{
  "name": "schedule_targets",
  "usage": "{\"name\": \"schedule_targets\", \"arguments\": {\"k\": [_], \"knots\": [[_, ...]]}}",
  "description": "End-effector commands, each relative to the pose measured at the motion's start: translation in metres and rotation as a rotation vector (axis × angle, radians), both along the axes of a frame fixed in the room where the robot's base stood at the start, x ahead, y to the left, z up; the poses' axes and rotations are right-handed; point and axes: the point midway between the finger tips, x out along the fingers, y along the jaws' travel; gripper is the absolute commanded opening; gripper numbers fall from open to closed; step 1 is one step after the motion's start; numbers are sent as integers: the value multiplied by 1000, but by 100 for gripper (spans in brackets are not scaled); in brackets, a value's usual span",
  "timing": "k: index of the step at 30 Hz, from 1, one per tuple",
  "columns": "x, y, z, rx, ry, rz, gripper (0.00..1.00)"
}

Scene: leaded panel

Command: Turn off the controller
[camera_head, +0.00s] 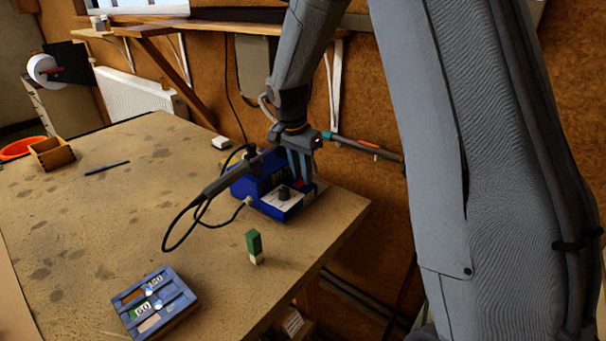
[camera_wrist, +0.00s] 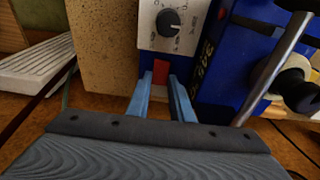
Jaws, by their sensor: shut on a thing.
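The controller (camera_head: 272,201) is a blue box with a white front panel and a dark round knob (camera_head: 284,193). It stands near the table's right edge. In the wrist view its blue side (camera_wrist: 230,65), white panel (camera_wrist: 150,38) and knob (camera_wrist: 168,23) show at the top. A red switch (camera_wrist: 161,73) sits beside the white panel. My gripper (camera_head: 300,176) reaches down onto the controller from above. In the wrist view its two blue-grey fingers (camera_wrist: 160,82) stand one on each side of the red switch, shut on it. The fingertips partly hide the switch's lower end.
A soldering iron (camera_head: 225,180) with a looping black cable lies across the controller's left. A green and white block (camera_head: 254,246) stands in front. A blue tray (camera_head: 176,318) holds small items at the table's front. The left table top is mostly clear. A wall is behind.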

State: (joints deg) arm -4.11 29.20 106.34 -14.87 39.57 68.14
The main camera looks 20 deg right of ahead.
Motion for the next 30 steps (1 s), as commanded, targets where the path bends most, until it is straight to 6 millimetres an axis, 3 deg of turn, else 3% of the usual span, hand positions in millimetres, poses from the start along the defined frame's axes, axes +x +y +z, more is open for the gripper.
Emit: {"name": "schedule_targets", "arguments": {"k": [15,16,19,30], "knots": [[0,3,1,-50,-46,2,0],[0,3,1,-50,-47,2,24],[0,3,1,-50,-46,2,39],[-1,4,5,-51,-46,1,39]]}}
